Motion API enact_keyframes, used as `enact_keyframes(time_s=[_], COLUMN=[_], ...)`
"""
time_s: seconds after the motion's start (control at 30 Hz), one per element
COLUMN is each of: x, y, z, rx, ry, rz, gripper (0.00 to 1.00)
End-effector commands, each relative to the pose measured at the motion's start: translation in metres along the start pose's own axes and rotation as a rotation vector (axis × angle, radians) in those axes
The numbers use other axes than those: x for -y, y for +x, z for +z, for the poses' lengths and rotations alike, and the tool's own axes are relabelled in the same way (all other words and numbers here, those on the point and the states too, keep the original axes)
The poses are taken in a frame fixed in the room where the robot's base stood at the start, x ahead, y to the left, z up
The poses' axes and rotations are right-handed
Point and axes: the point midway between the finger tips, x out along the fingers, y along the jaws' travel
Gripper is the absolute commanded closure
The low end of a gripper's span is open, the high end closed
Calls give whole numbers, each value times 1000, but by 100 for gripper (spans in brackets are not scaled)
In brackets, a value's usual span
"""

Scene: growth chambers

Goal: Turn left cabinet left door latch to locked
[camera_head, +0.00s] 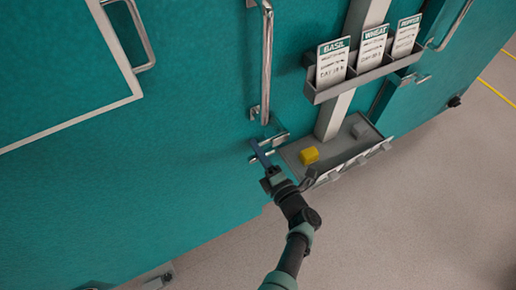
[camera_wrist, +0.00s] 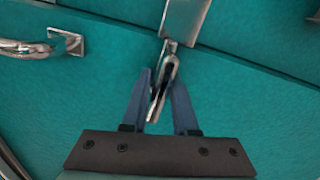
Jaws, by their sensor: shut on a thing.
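The teal cabinet door (camera_head: 200,120) fills the left of the head view, and its surface also fills the wrist view. A metal latch (camera_wrist: 163,90) hangs below a metal plate (camera_wrist: 186,20) at the door seam in the wrist view. My gripper (camera_wrist: 160,90) has its blue fingers on either side of the latch lever and is shut on it. The lever leans slightly, its lower end to the left. In the head view my gripper (camera_head: 261,155) is at the latch, below the long door handle, and its fingers partly hide the lever.
A long vertical handle (camera_head: 267,60) stands above the latch. To the right, a grey tray (camera_head: 292,157) holds a yellow block (camera_head: 309,155). A rack (camera_head: 345,84) above it holds cards marked Basil and Wheat. Open floor (camera_head: 440,200) lies at the right.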

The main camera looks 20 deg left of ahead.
Motion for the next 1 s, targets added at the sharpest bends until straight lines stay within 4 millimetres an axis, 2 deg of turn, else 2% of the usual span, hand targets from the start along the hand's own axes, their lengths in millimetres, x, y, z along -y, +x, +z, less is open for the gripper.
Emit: enact_keyframes(time_s=[0.37,0.4,0.53,0.87,1.0], x=[0,0,0,0,-1], y=[0,0,0,-2,-18], z=[0,0,0,0,1], rx=[-2,-2,-1,0,2], ry=[3,3,3,2,3], rz=[0,0,0,0,-2], gripper=[100,66,43,43,43])
